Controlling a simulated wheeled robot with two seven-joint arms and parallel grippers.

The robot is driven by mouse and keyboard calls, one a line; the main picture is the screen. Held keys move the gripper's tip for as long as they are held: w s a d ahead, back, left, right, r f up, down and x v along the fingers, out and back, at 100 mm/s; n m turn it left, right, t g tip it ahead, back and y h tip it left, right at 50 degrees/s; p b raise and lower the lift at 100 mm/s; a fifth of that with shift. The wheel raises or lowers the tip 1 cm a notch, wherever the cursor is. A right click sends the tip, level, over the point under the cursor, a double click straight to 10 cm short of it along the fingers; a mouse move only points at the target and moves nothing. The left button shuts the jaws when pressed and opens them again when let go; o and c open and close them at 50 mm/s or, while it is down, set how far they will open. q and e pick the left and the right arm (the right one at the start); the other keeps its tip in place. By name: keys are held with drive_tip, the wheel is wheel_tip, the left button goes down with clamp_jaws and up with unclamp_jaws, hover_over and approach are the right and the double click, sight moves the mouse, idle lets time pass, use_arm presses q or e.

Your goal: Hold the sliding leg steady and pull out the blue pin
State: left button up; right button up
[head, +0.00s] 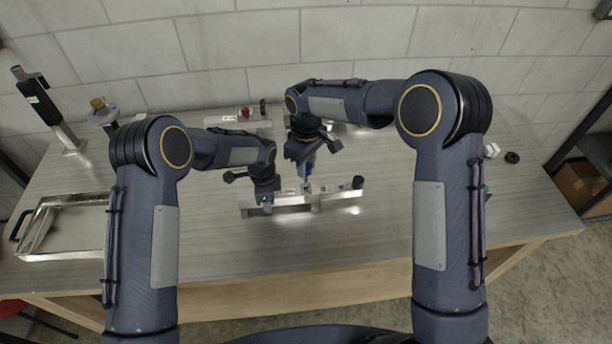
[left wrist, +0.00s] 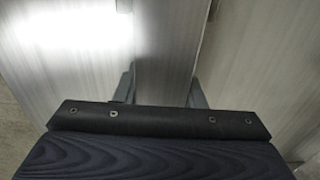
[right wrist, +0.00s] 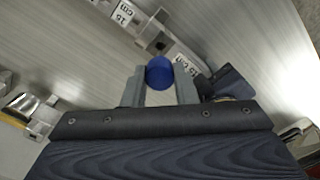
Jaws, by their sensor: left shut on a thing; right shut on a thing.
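The sliding leg (head: 285,201) is a pale aluminium bar lying across the middle of the table in the head view. My left gripper (head: 265,206) is shut on it left of its middle. In the left wrist view the fingers stand on both sides of the metal leg (left wrist: 155,60). My right gripper (right wrist: 159,88) is shut on the blue pin, whose round top (right wrist: 159,71) shows between the fingertips. In the head view the pin (head: 308,170) is a small blue patch under my right gripper, above the bar. I cannot tell whether its lower end sits in the bar.
A metal frame tray (head: 75,199) lies at the table's left. An upright post (head: 65,130) stands behind it. Other metal parts (head: 240,119) lie at the back, partly behind my arms. Small white and black pieces (head: 491,150) lie at the right. The table front is clear.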

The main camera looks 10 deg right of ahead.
drive_tip(key=shift+r, duration=1.5)
use_arm(q)
drive_tip(key=o, duration=1.2)
drive_tip(key=shift+r, duration=0.1)
wheel_tip(320, 180, up, 12)
drive_tip(key=shift+f, duration=0.1)
